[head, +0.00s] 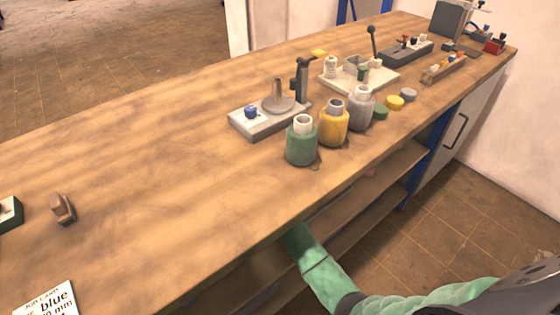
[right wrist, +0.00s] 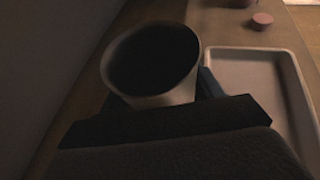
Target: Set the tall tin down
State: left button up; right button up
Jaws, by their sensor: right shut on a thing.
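The tall tin (right wrist: 165,98) is a pale, round, open-topped vessel with a dark inside, seen from above in the right wrist view. My right gripper (right wrist: 155,106) is shut on it, with its dark jaws around the near side. The tin's bottom is hidden, so I cannot tell whether it touches the surface below. In the head view my right arm reaches under the bench's front edge, and its gripper and the tin are hidden there. My left gripper is not in view.
A shallow pale tray (right wrist: 209,58) lies right of the tin, with a small pink round thing (right wrist: 262,21) beyond. A dark wall stands at left. On the bench top (head: 150,150) are several jars, including a green one (head: 301,147). Lower shelves (head: 375,178) lie under it.

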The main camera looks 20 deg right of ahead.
jog(key=shift+f, duration=1.7)
jog(key=o, duration=1)
jog(key=shift+f, duration=0.1)
jog(key=shift+o, duration=0.2)
